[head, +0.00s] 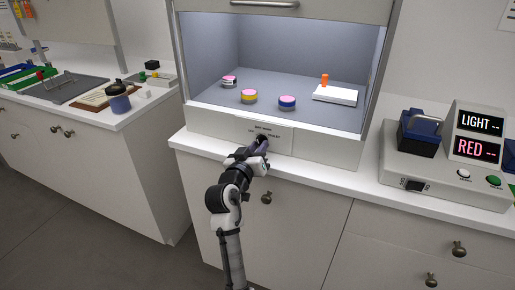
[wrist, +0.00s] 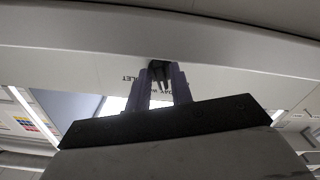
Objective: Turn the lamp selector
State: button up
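The lamp selector is a small dark knob (wrist: 160,71) on a pale label plate (head: 240,131) on the front sill of the lit viewing booth. In the wrist view the plate's lettering is upside down and partly covered; "LET" shows to the left of the knob. My gripper (head: 262,143) is at the plate. In the wrist view its two purple-grey fingers (wrist: 162,88) stand close together on either side of the knob, which fills the narrow gap between them. The knob's pointing direction is hard to read.
Inside the booth are several small jars, among them a yellow-banded one (head: 249,96) and a blue-banded one (head: 287,102), and a white block (head: 335,95) with an orange peg. A device (head: 450,160) showing "LIGHT" and "RED" stands on the right counter.

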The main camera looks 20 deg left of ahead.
grip_shut()
jog(key=shift+f+b, duration=0.1)
jog(key=shift+b, duration=0.3)
jog(key=shift+f+m+b, duration=0.1)
jog(key=shift+m+b, duration=0.5)
jog(key=shift+b, duration=0.15)
jog(key=m+b, duration=0.2)
jog(key=b, duration=0.1)
jog(key=m+b, duration=0.3)
jog(key=shift+a+m+b, duration=0.15)
jog(key=shift+m+b, duration=0.15)
jog(key=shift+b, duration=0.1)
jog(key=shift+m+b, duration=0.45)
jog(key=shift+m, duration=0.05)
jog(key=shift+r, duration=0.2)
